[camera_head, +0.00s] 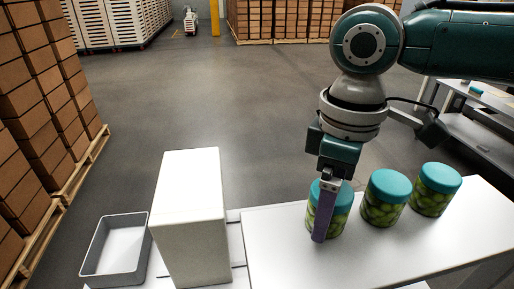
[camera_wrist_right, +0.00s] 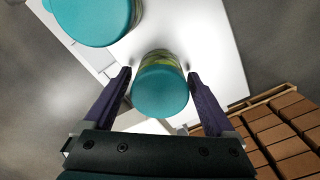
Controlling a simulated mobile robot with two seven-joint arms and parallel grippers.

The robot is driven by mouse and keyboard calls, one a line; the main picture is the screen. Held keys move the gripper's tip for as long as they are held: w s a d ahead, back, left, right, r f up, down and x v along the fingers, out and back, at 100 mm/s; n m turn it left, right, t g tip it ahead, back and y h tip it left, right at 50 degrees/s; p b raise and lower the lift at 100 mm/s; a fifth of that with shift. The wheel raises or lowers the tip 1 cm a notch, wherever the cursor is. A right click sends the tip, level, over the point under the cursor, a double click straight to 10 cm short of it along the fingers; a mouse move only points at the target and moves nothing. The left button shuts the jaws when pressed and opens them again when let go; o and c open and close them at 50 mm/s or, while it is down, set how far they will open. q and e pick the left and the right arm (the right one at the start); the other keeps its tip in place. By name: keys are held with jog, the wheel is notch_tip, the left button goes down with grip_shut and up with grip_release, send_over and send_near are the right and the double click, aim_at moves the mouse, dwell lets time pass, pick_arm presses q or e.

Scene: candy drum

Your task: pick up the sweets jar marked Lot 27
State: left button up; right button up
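Three jars with teal lids and green sweets stand in a row on the white table: a left jar (camera_head: 341,211), a middle jar (camera_head: 384,197) and a right jar (camera_head: 434,189). No lot mark is readable on any of them. My right gripper (camera_head: 319,238) points down at the left jar and partly covers it in the head view. In the right wrist view its two purple fingers (camera_wrist_right: 159,97) are open, one on each side of a teal-lidded jar (camera_wrist_right: 160,92), with gaps visible. A second jar lid (camera_wrist_right: 97,20) shows at the upper left there. My left gripper is not in view.
A tall white box (camera_head: 190,215) stands left of the jars, with a grey open bin (camera_head: 117,246) beyond it. The white tabletop (camera_head: 283,262) is clear in front of the jars. Stacked cartons on a pallet (camera_head: 62,190) stand at the left.

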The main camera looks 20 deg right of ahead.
jog(key=c, duration=1.2)
